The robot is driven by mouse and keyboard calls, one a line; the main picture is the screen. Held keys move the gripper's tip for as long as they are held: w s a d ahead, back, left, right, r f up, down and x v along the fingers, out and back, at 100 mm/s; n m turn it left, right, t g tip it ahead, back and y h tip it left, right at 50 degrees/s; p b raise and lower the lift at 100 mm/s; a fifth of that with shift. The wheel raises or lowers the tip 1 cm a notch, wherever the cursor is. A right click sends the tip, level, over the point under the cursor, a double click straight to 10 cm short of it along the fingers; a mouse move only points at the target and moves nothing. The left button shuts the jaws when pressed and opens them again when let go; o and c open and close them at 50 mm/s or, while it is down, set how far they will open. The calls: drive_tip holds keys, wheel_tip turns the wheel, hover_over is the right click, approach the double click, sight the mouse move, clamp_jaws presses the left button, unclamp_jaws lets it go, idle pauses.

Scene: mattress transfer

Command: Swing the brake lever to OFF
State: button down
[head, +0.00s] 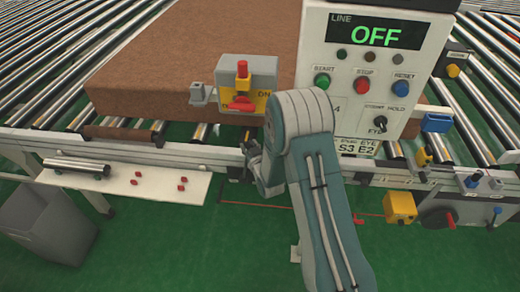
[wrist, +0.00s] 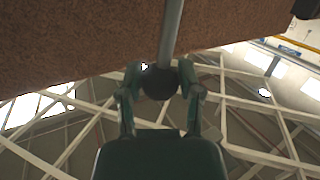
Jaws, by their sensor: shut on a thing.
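My gripper (wrist: 160,78) is shut on the dark ball knob (wrist: 159,84) of the brake lever, with one finger on each side of the ball. The lever's grey metal rod (wrist: 171,35) runs up from the knob in the wrist view, in front of the brown mattress. In the head view my arm reaches to the conveyor's front rail, and my gripper (head: 252,152) is partly hidden there beside my arm's wrist. The lever's rod and any ON/OFF marks by it cannot be made out in the head view.
A brown mattress (head: 140,60) lies on the rollers. A control panel (head: 372,70) reading LINE OFF stands right of my arm. A yellow-faced box with red handles (head: 245,85) sits at the mattress edge. A white shelf (head: 125,183) and grey bin (head: 45,222) are at left.

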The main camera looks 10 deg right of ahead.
drive_tip(key=w+a+f+n+g+h, duration=0.1)
drive_tip(key=w+a+n+g+h, duration=0.1)
drive_tip(key=a, duration=0.9)
drive_tip(key=shift+w+f+n, duration=0.2)
drive_tip(key=shift+w+n, duration=0.65)
drive_tip(key=shift+n, duration=0.55)
drive_tip(key=shift+f, duration=0.1)
drive_tip(key=shift+c, duration=1.3)
unclamp_jaws()
drive_tip(key=shift+a+g, duration=0.1)
drive_tip(key=shift+g, duration=0.2)
drive_tip(key=shift+a, duration=0.15)
